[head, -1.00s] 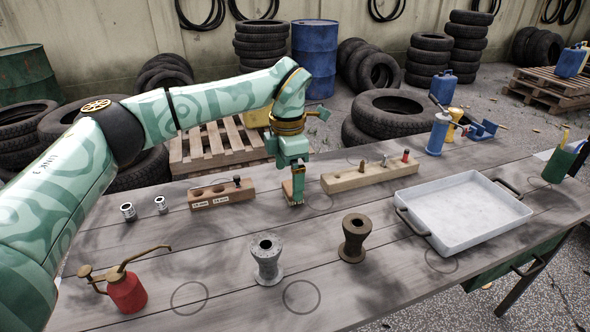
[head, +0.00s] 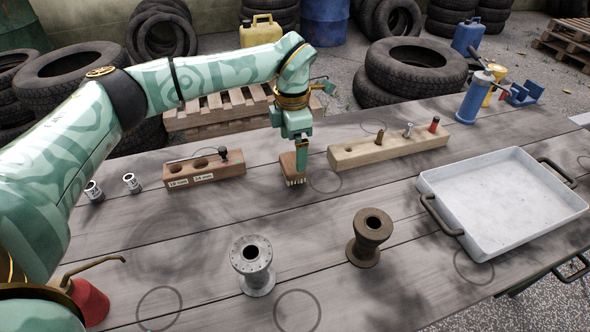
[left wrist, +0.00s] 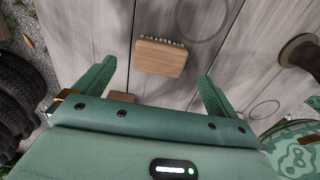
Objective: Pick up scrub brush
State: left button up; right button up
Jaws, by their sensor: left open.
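The scrub brush (head: 293,170) is a small brown wooden block with pale bristles. It lies on the grey plank table (head: 200,235), between two wooden socket blocks. My left gripper (head: 302,157) is above the brush in the head view and hides part of it. In the left wrist view the brush (left wrist: 160,58) shows between the two open green fingers, ahead of their tips, with clear gaps on both sides. The left gripper (left wrist: 157,70) holds nothing. My right gripper is not in view.
A dark block (head: 205,170) stands left of the brush, and a long pale block (head: 390,146) with pegs stands right. Grey (head: 252,264) and brown (head: 368,238) spools stand in front. A white tray (head: 500,205) is at right. Table just before the brush is clear.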

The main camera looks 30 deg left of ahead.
aim_at(292, 161)
pick_arm(q)
jog(key=shift+s+f+b, duration=0.1)
jog(key=shift+f+b, duration=0.2)
jog(key=shift+f, duration=0.45)
notch_tip(292, 161, down, 5)
jog(key=b, duration=0.2)
jog(key=shift+r+b, duration=0.2)
jog(key=shift+b, duration=0.15)
jog(key=shift+r, duration=0.2)
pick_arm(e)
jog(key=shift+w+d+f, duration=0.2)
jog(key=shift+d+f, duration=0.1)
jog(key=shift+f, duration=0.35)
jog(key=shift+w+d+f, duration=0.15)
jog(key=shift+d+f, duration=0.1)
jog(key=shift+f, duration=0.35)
pick_arm(q)
jog(key=c, duration=1.1)
